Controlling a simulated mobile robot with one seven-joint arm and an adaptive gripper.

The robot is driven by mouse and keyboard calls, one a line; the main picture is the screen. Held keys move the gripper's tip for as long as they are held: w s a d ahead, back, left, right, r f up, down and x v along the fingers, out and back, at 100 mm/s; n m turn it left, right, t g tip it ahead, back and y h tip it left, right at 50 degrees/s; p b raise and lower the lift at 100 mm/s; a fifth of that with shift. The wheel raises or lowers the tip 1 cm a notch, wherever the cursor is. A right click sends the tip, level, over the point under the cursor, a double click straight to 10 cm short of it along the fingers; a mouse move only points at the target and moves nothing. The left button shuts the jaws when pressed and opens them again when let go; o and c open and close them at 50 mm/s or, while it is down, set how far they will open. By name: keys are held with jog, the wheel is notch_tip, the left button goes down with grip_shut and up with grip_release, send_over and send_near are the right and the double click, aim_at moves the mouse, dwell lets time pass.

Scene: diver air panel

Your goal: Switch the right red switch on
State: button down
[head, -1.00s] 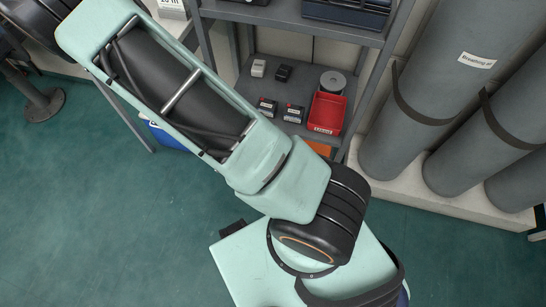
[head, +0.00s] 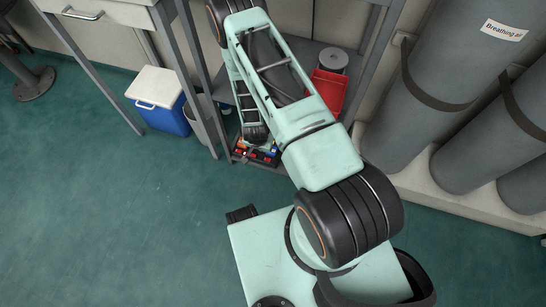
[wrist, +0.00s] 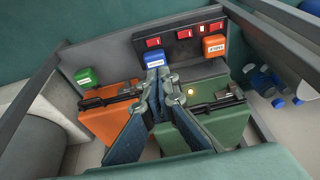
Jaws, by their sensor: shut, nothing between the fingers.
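In the wrist view, a dark panel (wrist: 196,43) with red switches stands at the back of a grey shelf. The right red switch (wrist: 216,26) is at its right end, above an orange labelled block (wrist: 214,46). Other red switches sit at the middle (wrist: 184,34) and left (wrist: 153,43). I cannot tell the switch positions. My gripper (wrist: 158,82) is shut and empty; its tips are together, just in front of a blue labelled block (wrist: 154,59), below and left of the right switch. In the head view, my arm hides the gripper and much of the panel.
In the wrist view, a green block (wrist: 85,77), an orange case (wrist: 108,125) and a green case (wrist: 222,115) lie around my fingers. Shelf posts flank both sides. In the head view, grey cylinders (head: 425,90) stand right; a blue cooler (head: 162,105) stands left.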

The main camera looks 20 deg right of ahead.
jog(key=shift+s+d+f, duration=0.1)
jog(key=shift+f, duration=0.1)
jog(key=b, duration=0.5)
send_near(266, 158)
jog(key=x, duration=0.5)
jog(key=shift+f+b, duration=0.35)
jog(key=shift+f, duration=0.35)
